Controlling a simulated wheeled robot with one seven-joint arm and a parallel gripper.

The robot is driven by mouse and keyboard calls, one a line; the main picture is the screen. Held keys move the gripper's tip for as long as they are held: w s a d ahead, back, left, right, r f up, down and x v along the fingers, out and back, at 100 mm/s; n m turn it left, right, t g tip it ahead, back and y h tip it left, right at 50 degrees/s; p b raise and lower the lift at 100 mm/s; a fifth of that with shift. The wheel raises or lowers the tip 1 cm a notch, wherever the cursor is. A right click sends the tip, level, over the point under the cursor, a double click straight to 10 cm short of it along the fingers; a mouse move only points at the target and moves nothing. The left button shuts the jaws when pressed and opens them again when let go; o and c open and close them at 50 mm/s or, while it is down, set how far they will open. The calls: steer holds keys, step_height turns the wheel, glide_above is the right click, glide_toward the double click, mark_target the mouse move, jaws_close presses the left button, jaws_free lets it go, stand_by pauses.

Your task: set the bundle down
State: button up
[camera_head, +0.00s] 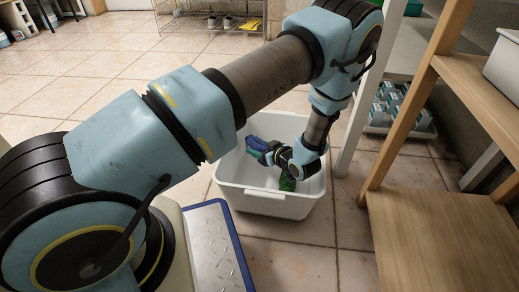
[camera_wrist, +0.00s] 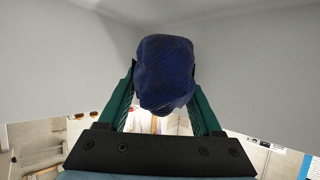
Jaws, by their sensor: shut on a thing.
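A dark blue cloth-like bundle (camera_wrist: 165,75) is held between the two green fingers of my gripper (camera_wrist: 163,72) in the wrist view. In the head view the bundle (camera_head: 253,142) shows as a small blue-purple shape at my gripper (camera_head: 260,148), within the outline of the white bin (camera_head: 266,203). It is towards the bin's left side. I cannot tell whether the bundle touches the bin's wall or floor. Plain grey-white surfaces surround the bundle in the wrist view.
A green item (camera_head: 288,183) shows in the bin, partly hidden by my wrist. A wooden shelf unit (camera_head: 440,235) stands to the right, and a low shelf with blue-grey packs (camera_head: 392,105) is behind it. A wire rack (camera_head: 210,22) is at the back. Tiled floor left of the bin is clear.

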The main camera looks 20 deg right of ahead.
steer(key=shift+f, duration=0.65)
steer(key=o, duration=1.5)
steer(key=shift+r, duration=0.1)
